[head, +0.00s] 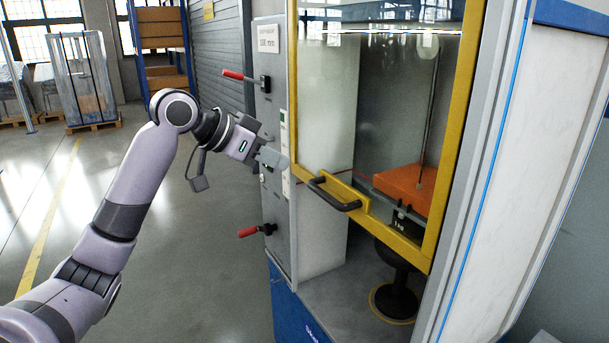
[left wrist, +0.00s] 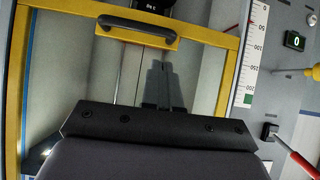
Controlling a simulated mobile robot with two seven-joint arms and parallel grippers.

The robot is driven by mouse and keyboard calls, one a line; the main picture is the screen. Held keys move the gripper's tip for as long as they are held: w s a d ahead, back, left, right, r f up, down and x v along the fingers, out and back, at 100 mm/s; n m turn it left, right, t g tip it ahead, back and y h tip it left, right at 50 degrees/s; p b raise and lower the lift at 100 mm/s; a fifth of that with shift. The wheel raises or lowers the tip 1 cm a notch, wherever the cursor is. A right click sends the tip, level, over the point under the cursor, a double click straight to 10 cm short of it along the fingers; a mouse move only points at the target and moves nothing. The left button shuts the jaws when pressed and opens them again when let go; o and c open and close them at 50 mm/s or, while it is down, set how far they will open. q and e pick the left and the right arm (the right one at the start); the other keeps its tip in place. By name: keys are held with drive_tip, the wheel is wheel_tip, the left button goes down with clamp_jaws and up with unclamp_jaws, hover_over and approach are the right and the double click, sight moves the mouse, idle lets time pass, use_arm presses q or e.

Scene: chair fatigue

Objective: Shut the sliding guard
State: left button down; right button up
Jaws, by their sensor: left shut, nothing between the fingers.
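The sliding guard is a clear panel in a yellow frame (head: 367,208) on the front of the test cabinet. Its lower edge stands above the cabinet floor, with an open gap below. A black bar handle (head: 334,194) sits on the lower yellow rail; it also shows at the top of the left wrist view (left wrist: 137,31). My left gripper (head: 284,162) is shut and empty, to the left of the handle and apart from it, near the cabinet's left post. In the left wrist view its fingers (left wrist: 157,70) point toward the handle. My right gripper is not in view.
Two red-handled levers (head: 238,76) (head: 252,231) stick out from the cabinet's left side panel, above and below my left gripper. Inside are an orange seat block (head: 403,187) and a black pedestal (head: 397,290). Open floor (head: 150,270) lies to the left.

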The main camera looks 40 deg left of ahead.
use_arm(q)
wheel_tip(320, 180, up, 5)
drive_tip(key=s, duration=0.2)
drive_tip(key=w+d+f+p, duration=0.2)
drive_tip(key=w+f, duration=0.6)
drive_tip(key=f, duration=0.2)
drive_tip(key=shift+d+m, duration=0.25)
drive_tip(key=shift+m, duration=0.05)
